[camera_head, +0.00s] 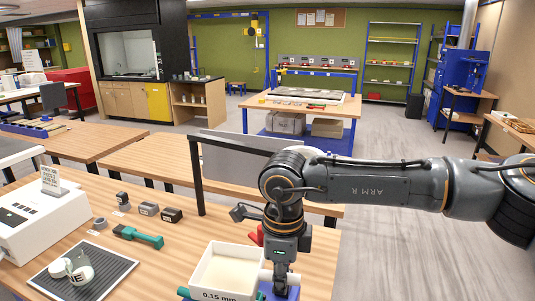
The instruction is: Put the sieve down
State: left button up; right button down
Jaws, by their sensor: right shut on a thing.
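The sieve, a square cream-white box (205,288) marked "0.15 mm" on its front wall, is at the bottom middle of the head view, over the near wooden table. My right gripper (281,282) points down at the sieve's right side and is shut on it, at a short pale bar-like part by the wall. The fingertips are partly hidden, and the sieve's lower part is cut off by the picture's edge. I cannot tell whether its underside touches what is below. My left gripper is not in view.
Blue and green parts show beside the sieve. A black ribbed mat (118,262) holds a glass jar (80,271). A green-handled tool (138,236), small dark blocks (172,215) and a white device (42,228) are on the left. A dark upright frame (197,176) stands behind.

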jog(key=s+d+f+n, duration=0.2)
jog(key=s+d+n, duration=0.1)
jog(key=d+n, duration=0.5)
jog(key=s+d+f+n+b, duration=0.1)
jog(key=s+d+f+n, duration=0.2)
jog(key=d+n, duration=0.6)
jog(key=n, duration=0.3)
jog(key=shift+d+f, duration=0.15)
jog(key=shift+f, duration=0.05)
jog(key=shift+w, duration=0.15)
